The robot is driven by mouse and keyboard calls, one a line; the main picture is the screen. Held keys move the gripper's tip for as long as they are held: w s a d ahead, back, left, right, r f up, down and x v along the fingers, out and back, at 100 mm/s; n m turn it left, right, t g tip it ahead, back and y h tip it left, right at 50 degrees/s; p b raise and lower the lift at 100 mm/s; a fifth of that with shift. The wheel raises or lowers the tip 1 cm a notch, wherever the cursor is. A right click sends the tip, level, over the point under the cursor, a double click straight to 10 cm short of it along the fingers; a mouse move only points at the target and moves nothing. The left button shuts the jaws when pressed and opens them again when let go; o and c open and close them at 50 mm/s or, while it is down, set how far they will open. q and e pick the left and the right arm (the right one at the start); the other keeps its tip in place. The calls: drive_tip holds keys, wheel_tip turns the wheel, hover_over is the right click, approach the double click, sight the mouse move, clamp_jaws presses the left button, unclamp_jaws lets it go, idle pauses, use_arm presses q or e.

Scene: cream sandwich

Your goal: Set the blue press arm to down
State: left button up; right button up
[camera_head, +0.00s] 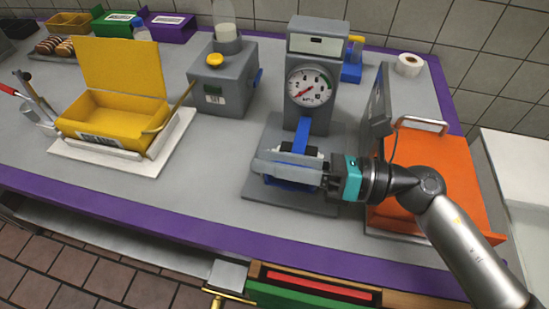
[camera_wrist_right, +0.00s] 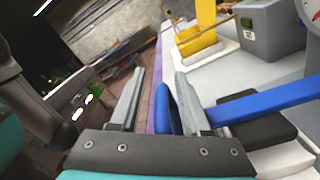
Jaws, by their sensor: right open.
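The press is a grey machine with a round dial (camera_head: 309,87) on its column, standing on a grey base plate (camera_head: 262,150) in the head view. Its blue press arm (camera_head: 301,136) reaches forward from the column, and my right gripper hides part of it. The right wrist view shows the blue arm (camera_wrist_right: 265,105) coming in from the right, with a rounded blue handle (camera_wrist_right: 166,108) at its end. My right gripper (camera_head: 262,168) lies across the front of the press. Its fingers (camera_wrist_right: 160,75) are open, with the blue handle between them, nearer the right finger. My left gripper is out of view.
A yellow open box (camera_head: 115,115) and a grey machine with a yellow knob (camera_head: 222,85) stand left.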

drive_tip(key=v, duration=0.6)
drive_tip(key=shift+b, duration=0.35)
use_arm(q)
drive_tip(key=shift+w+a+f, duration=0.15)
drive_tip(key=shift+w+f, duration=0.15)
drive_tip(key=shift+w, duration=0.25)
use_arm(e)
drive_tip(key=shift+s+d, duration=0.15)
drive_tip(key=shift+d, duration=0.55)
drive_tip(key=shift+c, duration=0.2)
